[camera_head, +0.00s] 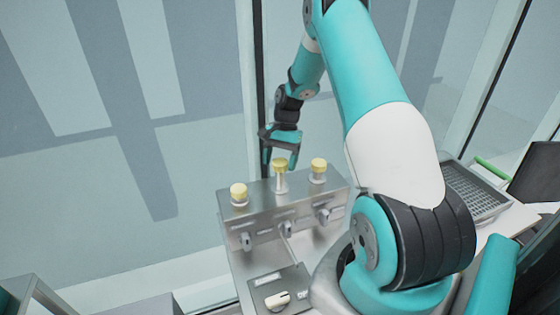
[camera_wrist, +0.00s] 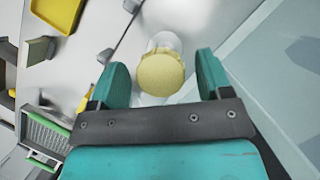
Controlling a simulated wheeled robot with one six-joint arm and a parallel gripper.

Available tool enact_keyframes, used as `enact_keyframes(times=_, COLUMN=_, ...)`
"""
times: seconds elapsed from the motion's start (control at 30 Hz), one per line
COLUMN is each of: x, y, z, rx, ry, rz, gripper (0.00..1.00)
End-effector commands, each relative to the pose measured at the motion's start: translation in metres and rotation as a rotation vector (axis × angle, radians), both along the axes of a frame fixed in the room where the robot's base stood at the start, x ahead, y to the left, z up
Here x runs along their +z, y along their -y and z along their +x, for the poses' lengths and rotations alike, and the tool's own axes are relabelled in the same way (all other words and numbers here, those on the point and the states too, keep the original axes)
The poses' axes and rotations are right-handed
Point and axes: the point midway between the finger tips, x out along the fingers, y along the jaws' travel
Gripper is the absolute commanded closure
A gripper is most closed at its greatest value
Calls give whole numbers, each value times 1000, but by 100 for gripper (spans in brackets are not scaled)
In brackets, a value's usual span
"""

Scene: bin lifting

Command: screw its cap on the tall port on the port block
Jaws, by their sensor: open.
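The metal port block (camera_head: 262,219) has three ports in a row on top, each with a yellow cap. The tall port (camera_head: 280,183) is the middle one, and its yellow cap (camera_head: 280,164) sits on top of it. My gripper (camera_head: 281,157) is open at this cap. In the wrist view a yellow cap (camera_wrist: 161,76) lies between the two spread fingers (camera_wrist: 161,68), with a gap on both sides. A pale stem shows behind it. I cannot tell whether the fingertips are level with the cap or above it, or how far it is screwed on.
Capped ports stand close on the left (camera_head: 239,194) and right (camera_head: 318,168). Valve handles (camera_head: 286,228) stick out of the block's front. A plate with a white knob (camera_head: 277,300) lies in front. A green-handled basket (camera_head: 478,190) stands at right. Glass panels (camera_head: 100,190) stand behind.

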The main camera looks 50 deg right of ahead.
Motion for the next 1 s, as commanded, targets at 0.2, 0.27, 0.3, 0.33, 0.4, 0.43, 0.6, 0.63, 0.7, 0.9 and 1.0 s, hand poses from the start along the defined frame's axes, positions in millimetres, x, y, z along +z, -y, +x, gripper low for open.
enact_keyframes(times=0.2, x=0, y=0, z=0, rx=-4, ry=1, rz=-1, gripper=49)
enact_keyframes(times=0.27, x=0, y=0, z=0, rx=-4, ry=1, rz=-1, gripper=63)
enact_keyframes(times=0.3, x=0, y=0, z=0, rx=-4, ry=1, rz=-1, gripper=69)
enact_keyframes(times=0.33, x=0, y=0, z=0, rx=-4, ry=1, rz=-1, gripper=70)
enact_keyframes(times=0.4, x=0, y=0, z=0, rx=-6, ry=1, rz=-1, gripper=70)
enact_keyframes(times=0.43, x=1, y=0, z=0, rx=-13, ry=1, rz=-1, gripper=70)
enact_keyframes(times=0.6, x=0, y=1, z=-1, rx=-232, ry=1, rz=0, gripper=70)
enact_keyframes(times=0.63, x=1, y=1, z=-1, rx=-292, ry=2, rz=-1, gripper=70)
enact_keyframes(times=0.7, x=1, y=1, z=-1, rx=-435, ry=3, rz=-1, gripper=70)
enact_keyframes(times=0.9, x=0, y=0, z=-1, rx=-851, ry=3, rz=-1, gripper=70)
enact_keyframes(times=1.0, x=0, y=0, z=0, rx=-1013, ry=3, rz=-1, gripper=70)
